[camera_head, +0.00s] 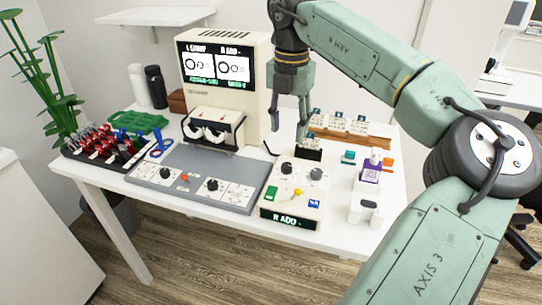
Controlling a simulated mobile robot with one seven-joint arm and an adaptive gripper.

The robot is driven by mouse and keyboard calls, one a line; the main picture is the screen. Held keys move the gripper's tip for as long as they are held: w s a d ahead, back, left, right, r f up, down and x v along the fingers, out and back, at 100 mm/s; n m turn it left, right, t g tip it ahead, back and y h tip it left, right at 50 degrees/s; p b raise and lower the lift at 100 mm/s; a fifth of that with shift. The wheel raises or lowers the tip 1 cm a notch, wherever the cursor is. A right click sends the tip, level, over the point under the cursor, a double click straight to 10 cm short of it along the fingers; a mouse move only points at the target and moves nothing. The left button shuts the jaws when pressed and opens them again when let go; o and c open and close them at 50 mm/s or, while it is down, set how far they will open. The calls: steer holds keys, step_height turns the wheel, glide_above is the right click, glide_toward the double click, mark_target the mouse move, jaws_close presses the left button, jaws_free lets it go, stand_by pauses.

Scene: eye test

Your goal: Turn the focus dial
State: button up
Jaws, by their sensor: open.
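A beige control box (291,208) stands at the table's front edge with a lit front display that seems to read "R ADD". On its top are a black dial (287,168), a grey dial (316,174), a yellow-knobbed lever, a green button and a blue button. A grey panel (232,165) to its left has two more black dials, a left one (166,173) and a right one (212,185). The labels are too small to tell which dial is for focus. My gripper (287,130) is open and empty above and behind the control box, apart from the dials.
A beige machine (255,95) with two screens and a white eyepiece unit (213,128) stand behind the panel. A wooden card rack (345,132) is at the back right. A white device with a purple top (365,195) stands right of the box. Red-handled tools fill a tray at left.

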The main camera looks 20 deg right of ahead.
mark_target(287, 165)
step_height(287, 165, down, 11)
steer(key=shift+r+p, duration=0.15)
steer(key=shift+p, duration=0.9)
steer(key=shift+c, duration=0.4)
jaws_close()
